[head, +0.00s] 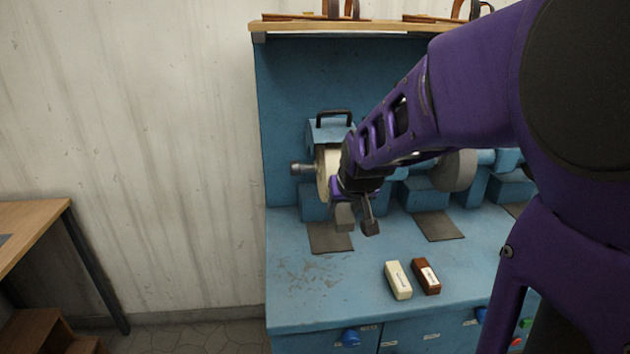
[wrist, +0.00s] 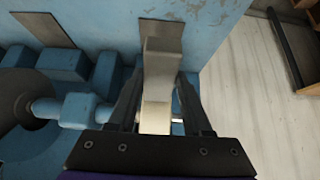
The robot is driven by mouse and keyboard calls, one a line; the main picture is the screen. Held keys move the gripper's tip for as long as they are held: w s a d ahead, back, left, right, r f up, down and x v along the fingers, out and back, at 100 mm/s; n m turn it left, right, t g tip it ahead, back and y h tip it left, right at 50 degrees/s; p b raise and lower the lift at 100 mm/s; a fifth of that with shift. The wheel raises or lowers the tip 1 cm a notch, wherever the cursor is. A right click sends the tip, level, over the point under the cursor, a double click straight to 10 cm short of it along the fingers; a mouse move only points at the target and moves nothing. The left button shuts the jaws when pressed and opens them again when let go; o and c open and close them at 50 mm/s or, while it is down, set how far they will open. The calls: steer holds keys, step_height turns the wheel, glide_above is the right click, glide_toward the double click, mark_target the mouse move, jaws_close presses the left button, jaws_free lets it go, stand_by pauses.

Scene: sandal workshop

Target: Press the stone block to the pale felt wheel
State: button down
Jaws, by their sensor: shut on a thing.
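The pale felt wheel (head: 322,175) stands on its spindle at the left end of the blue grinding machine, partly hidden by my gripper. Its pale rim (wrist: 155,117) shows between my fingers in the wrist view. My gripper (head: 357,222) points down at the front of the wheel, shut on the grey stone block (head: 344,217). In the wrist view, the stone block (wrist: 163,60) sits between the fingertips of my gripper (wrist: 160,72). It lies in line with the wheel's rim and very close to it. I cannot tell whether they touch.
A darker grey wheel (head: 455,171) stands to the right on the same machine. A cream bar (head: 398,281) and a brown bar (head: 426,277) lie on the blue bench (head: 315,300). A dark mat (head: 330,240) lies below the felt wheel. The bench's front left is clear.

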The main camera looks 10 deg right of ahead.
mark_target(346, 223)
steer(key=shift+s+f+b, duration=0.25)
steer(key=shift+s+b, duration=0.05)
steer(key=shift+s, duration=0.6)
steer(key=shift+s+f+b, duration=0.2)
steer(key=shift+s+b, duration=0.1)
steer(key=shift+s, duration=0.55)
steer(key=shift+s+a+f+b, duration=0.1)
steer(key=shift+s+b, duration=0.2)
steer(key=shift+s, duration=0.85)
steer(key=w, duration=0.2)
steer(key=w+r+p, duration=0.1)
steer(key=w, duration=0.1)
steer(key=w+p, duration=0.1)
steer(key=w, duration=0.1)
steer(key=shift+r, duration=0.25)
steer(key=shift+w+p, duration=0.3)
steer(key=shift+w+f, duration=0.1)
steer(key=shift+f, duration=0.05)
steer(key=s+f, duration=0.1)
steer(key=f, duration=0.2)
steer(key=s+f+p, duration=0.1)
steer(key=f, duration=0.3)
steer(key=s+f+p, duration=0.1)
steer(key=f, duration=0.3)
steer(key=shift+s+f, duration=0.15)
steer(key=shift+f, duration=0.2)
